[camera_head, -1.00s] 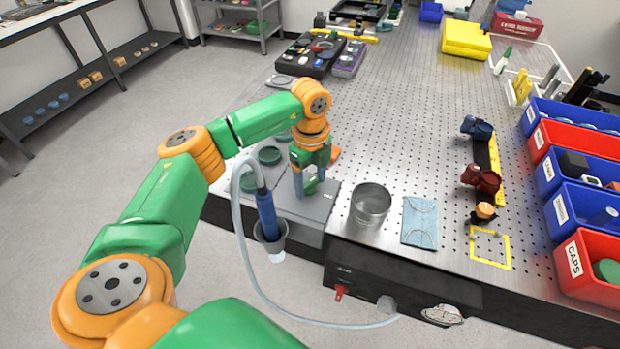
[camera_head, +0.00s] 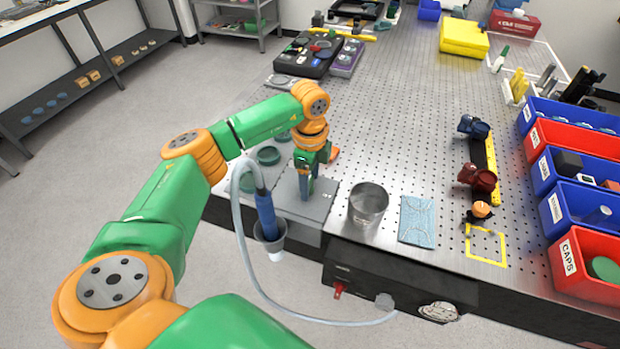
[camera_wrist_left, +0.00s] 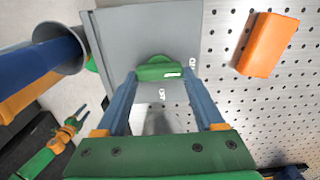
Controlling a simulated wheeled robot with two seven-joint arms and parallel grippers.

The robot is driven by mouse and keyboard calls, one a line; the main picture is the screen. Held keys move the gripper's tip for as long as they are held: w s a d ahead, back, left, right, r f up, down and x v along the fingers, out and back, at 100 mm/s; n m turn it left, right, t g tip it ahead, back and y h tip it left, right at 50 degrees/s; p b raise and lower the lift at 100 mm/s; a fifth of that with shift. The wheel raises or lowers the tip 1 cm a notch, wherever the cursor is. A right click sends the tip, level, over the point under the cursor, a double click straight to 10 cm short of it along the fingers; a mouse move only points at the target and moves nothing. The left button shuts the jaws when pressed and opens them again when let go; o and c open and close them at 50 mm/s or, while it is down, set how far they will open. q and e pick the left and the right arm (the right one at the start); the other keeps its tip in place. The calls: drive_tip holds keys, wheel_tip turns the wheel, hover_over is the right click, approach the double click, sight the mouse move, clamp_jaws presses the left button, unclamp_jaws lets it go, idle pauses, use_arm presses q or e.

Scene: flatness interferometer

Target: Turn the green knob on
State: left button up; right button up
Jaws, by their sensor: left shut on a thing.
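The green knob (camera_wrist_left: 158,72) sits on the top of a grey box (camera_wrist_left: 115,35), which also shows in the head view (camera_head: 318,208) at the table's front left. My left gripper (camera_wrist_left: 160,76) points down at the box, with one blue finger on each side of the knob, shut on it. In the head view, my left gripper (camera_head: 306,194) hides the knob.
A blue-handled tool in a cup (camera_head: 273,243) hangs at the box's front left, with a pale hose. An orange block (camera_wrist_left: 267,44) lies beyond the box. A metal cup (camera_head: 368,203) and a blue cloth (camera_head: 417,221) stand to the right. The middle of the perforated table is clear.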

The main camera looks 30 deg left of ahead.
use_arm(q)
drive_tip(key=shift+r, duration=0.1)
drive_tip(key=o, duration=1.4)
wheel_tip(320, 180, up, 6)
drive_tip(key=shift+r+b, duration=0.2)
drive_tip(key=shift+b, duration=0.8)
drive_tip(key=shift+r, duration=0.3)
